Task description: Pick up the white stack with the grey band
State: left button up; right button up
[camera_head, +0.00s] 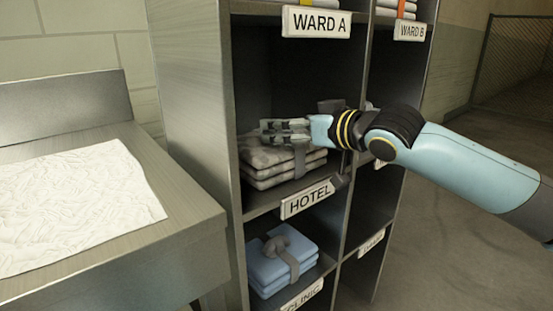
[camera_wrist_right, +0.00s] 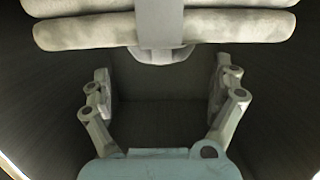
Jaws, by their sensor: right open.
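The white stack with the grey band (camera_head: 283,168) lies folded on the shelf compartment labelled HOTEL. It looks off-white to grey in the shade, and its band runs over its right part. My right gripper (camera_head: 268,132) reaches in from the right, at the stack's top in the head view. In the right wrist view the stack (camera_wrist_right: 90,32) fills the upper edge, with the grey band (camera_wrist_right: 160,25) at the middle. The open fingers (camera_wrist_right: 161,88) stand apart, with nothing between them. Whether they touch the stack I cannot tell. My left gripper does not show.
A blue stack with a grey band (camera_head: 283,262) lies in the compartment below. The metal shelf wall (camera_head: 200,110) and a divider stand close around my right gripper. A steel table with a crumpled white sheet (camera_head: 75,205) stands at left.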

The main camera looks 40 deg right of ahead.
jog(key=b+x, duration=0.2)
jog(key=x, duration=0.3)
jog(key=shift+a, duration=0.1)
jog(key=shift+r, duration=0.1)
jog(key=c, duration=1.8)
